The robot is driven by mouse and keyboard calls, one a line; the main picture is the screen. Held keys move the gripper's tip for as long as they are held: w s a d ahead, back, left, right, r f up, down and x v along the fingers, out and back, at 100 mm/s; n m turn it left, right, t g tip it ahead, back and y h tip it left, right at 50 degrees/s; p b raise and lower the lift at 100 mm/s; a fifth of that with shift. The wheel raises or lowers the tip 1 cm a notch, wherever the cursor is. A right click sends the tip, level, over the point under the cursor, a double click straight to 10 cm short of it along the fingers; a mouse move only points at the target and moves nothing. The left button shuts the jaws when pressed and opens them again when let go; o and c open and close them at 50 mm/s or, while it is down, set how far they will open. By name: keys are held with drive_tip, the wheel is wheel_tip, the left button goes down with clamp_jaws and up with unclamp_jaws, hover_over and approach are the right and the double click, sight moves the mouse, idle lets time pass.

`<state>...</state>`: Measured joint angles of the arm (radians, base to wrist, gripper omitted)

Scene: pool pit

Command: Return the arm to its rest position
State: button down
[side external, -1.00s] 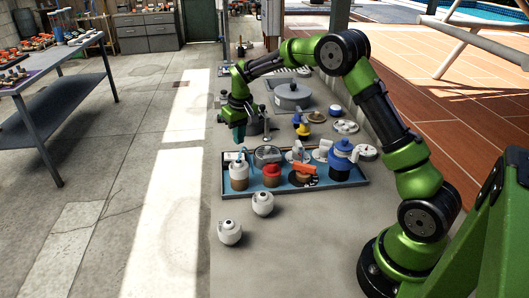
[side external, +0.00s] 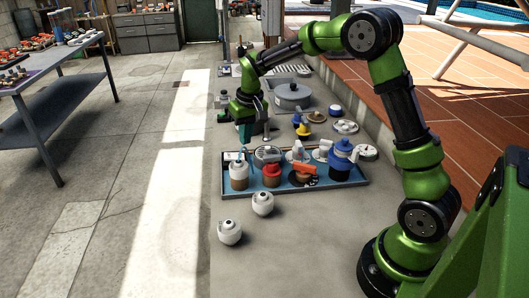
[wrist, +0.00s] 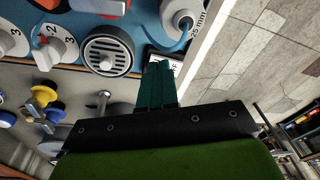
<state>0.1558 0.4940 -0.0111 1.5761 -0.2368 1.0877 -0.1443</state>
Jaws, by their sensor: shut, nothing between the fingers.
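My green arm curves over the work surface from its base at the right in the side external view. My gripper (side external: 244,132) points down with its teal fingers just beyond the back left part of the blue tray (side external: 345,184). In the wrist view the gripper (wrist: 158,70) shows its teal fingers together, with nothing between them. The fingertips appear close to the tray's edge in that view. I cannot tell the exact height above the surface.
The tray holds a white-and-brown container (side external: 239,173), a blue-topped one (side external: 341,160) and an orange-handled valve (side external: 304,170). Two white round pieces (side external: 230,232) (side external: 263,203) stand in front. The front right surface is clear.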

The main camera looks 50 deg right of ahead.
drive_tip(key=s+a+r+t+y, duration=0.1)
drive_tip(key=s+a+r, duration=0.4)
drive_tip(key=s, duration=0.7)
drive_tip(key=s+a+r+t, duration=0.4)
drive_tip(key=s+r, duration=0.3)
drive_tip(key=s, duration=0.5)
drive_tip(key=shift+s+a+y, duration=0.25)
drive_tip(key=shift+a+y, duration=0.15)
drive_tip(key=shift+a, duration=0.25)
